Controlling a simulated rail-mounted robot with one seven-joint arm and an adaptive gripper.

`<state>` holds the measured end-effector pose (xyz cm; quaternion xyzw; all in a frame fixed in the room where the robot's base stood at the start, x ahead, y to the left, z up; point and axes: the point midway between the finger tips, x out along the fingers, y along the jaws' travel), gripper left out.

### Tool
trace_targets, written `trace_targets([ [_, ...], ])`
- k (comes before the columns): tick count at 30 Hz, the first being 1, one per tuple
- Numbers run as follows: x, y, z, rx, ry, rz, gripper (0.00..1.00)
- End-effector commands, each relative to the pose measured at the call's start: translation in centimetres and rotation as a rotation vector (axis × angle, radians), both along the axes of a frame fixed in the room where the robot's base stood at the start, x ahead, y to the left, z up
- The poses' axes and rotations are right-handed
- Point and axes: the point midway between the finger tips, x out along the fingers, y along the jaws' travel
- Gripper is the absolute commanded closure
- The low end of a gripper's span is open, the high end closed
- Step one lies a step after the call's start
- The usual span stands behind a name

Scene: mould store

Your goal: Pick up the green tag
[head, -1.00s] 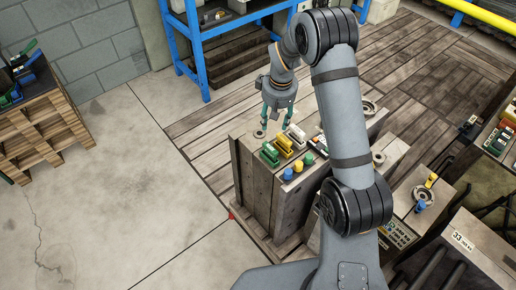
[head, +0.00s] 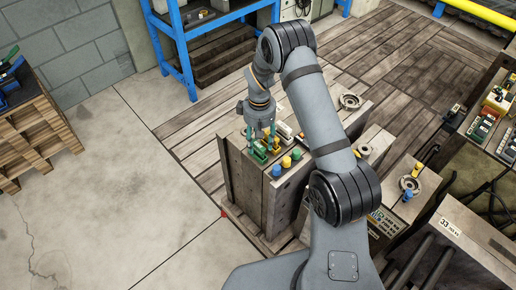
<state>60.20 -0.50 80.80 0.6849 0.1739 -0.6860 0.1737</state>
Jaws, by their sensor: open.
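The green tag (head: 257,152) lies on top of the wooden-sided block (head: 240,172), at the front left of a short row of coloured tags. Its far part is hidden by my gripper. My gripper (head: 261,139) points down over the row with its green fingers apart and nothing held between them. The fingertips are at or just above the green tag and the yellow tag (head: 273,146) beside it. I cannot tell whether they touch either one.
A white tag (head: 285,131) lies behind the yellow one. Blue (head: 276,171), yellow (head: 286,162) and green (head: 297,154) round pieces stand close to the right. A blue rack (head: 188,62) stands behind.

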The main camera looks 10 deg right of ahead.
Motion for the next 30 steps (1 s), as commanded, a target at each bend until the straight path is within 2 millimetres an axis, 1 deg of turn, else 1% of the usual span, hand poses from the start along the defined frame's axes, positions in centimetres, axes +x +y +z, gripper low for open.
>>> trace_targets([
  [1, 0.0, 0.0, -0.6, 0.000, 0.002, 0.000, 0.53],
  [4, 0.0, 0.0, -1.6, 0.001, 0.000, -0.001, 0.53],
  [7, 0.1, 0.0, -2.0, 0.000, -0.001, -0.002, 0.53],
  [12, 0.1, 0.0, -2.0, 0.001, -0.002, -0.002, 0.53],
  [30, 0.1, 0.0, -2.0, 0.001, -0.002, -0.001, 0.88],
])
